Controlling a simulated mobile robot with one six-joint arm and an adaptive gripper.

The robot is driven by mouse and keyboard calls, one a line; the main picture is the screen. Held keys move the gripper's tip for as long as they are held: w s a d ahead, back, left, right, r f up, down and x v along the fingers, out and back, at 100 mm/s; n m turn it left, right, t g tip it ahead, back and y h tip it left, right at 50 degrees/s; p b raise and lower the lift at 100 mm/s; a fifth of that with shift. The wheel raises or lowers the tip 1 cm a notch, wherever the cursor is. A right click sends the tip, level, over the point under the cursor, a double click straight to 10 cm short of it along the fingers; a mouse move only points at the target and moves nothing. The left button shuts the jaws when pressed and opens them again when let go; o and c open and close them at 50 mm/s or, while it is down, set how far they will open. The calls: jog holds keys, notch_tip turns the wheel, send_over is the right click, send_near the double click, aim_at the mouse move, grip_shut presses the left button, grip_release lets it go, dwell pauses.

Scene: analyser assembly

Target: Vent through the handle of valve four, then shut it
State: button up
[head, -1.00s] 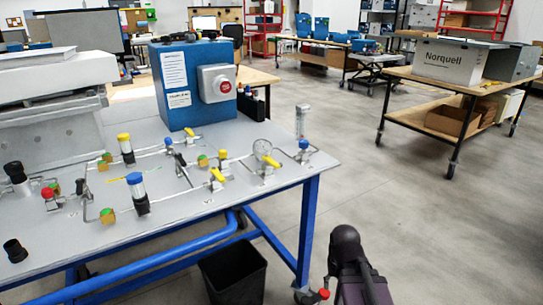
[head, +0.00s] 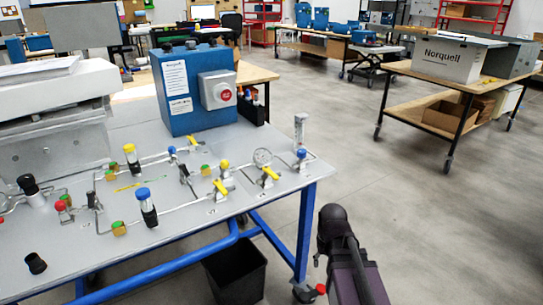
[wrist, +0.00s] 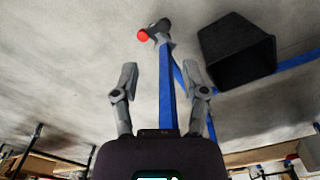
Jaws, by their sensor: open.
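Yellow lever handles show on the bench panel in the head view: one at the back (head: 194,141), one at the front middle (head: 221,187) and one below the gauge (head: 269,174). No valve numbers are readable, so I cannot tell which is valve four. Thin metal tubing joins the valves. My gripper (wrist: 161,80) is open and empty in the wrist view, its fingers spread either side of a blue bench leg (wrist: 167,92) seen beyond them. It is well away from the handles. In the head view my arm is low at the right, off the bench's right end.
A blue box with a red button (head: 198,90) stands at the bench's back. A round gauge (head: 263,157) and a clear upright tube (head: 300,130) are near the right end. A black bin (head: 236,272) is under the bench edge. Open floor lies to the right.

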aim_at(273, 175)
jog(key=w+a+r+n+p, duration=0.2)
jog(key=a+r+p, duration=0.3)
jog(key=r+p, duration=0.7)
jog(key=w+a+r+n+p, duration=0.1)
jog(key=w+a+r+p, duration=0.4)
jog(key=r+p, duration=0.8)
jog(key=w+a+r+n+p, duration=0.2)
jog(key=a+r+p, duration=0.4)
jog(key=r+p, duration=0.7)
jog(key=shift+w+r+n, duration=0.3)
jog(key=shift+w+r, duration=0.35)
jog(key=shift+r, duration=0.3)
jog(key=shift+f, duration=0.15)
notch_tip(273, 175, down, 14)
jog(key=b, duration=1.3)
jog(key=shift+r, duration=0.25)
grip_shut()
